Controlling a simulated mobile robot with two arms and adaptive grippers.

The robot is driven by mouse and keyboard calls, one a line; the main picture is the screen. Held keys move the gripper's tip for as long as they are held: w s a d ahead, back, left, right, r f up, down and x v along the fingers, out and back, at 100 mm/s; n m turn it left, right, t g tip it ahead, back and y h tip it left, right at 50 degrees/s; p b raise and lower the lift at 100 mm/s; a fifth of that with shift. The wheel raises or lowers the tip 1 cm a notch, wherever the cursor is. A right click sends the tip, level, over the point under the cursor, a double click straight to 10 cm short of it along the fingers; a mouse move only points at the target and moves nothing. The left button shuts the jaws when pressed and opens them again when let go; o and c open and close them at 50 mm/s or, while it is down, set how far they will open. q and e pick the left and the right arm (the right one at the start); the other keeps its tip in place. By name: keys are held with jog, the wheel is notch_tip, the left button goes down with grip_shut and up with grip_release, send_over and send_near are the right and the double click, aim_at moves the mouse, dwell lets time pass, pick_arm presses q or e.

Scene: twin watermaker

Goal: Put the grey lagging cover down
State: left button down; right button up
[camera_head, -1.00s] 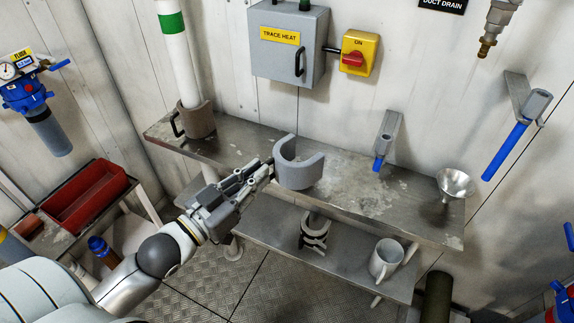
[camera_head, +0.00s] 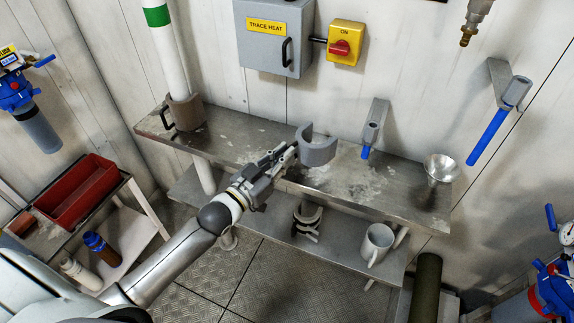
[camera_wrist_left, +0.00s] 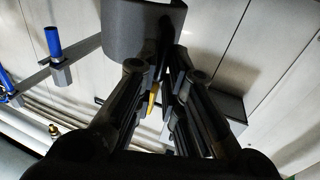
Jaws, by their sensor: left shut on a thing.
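The grey lagging cover (camera_head: 318,150) is a curved, C-shaped piece with its open side up and away, over the steel bench (camera_head: 356,186). My left gripper (camera_head: 290,152) is shut on its near left side, at the handle. In the left wrist view the cover (camera_wrist_left: 140,32) fills the top centre, beyond the fingers (camera_wrist_left: 165,88). I cannot tell whether the cover touches the bench top or hangs just above it. My right gripper is not in view.
A brown cover (camera_head: 186,112) sits round the white pipe at the bench's left end. A blue-handled valve (camera_head: 372,132) and a funnel (camera_head: 440,168) are to the right. A mug (camera_head: 376,244) and a dark clamp (camera_head: 306,218) sit on the lower shelf. The bench front is clear.

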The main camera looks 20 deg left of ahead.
pick_arm(q)
jog(key=shift+w+d+f, duration=0.25)
jog(key=shift+w+f, duration=0.6)
jog(key=shift+f, duration=1.65)
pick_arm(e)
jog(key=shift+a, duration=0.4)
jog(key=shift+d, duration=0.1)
pick_arm(q)
jog(key=c, duration=1.9)
grip_release()
jog(key=shift+f, duration=0.2)
jog(key=shift+c, duration=0.2)
jog(key=o, duration=0.4)
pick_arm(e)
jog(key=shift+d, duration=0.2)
pick_arm(q)
jog(key=shift+r, duration=0.15)
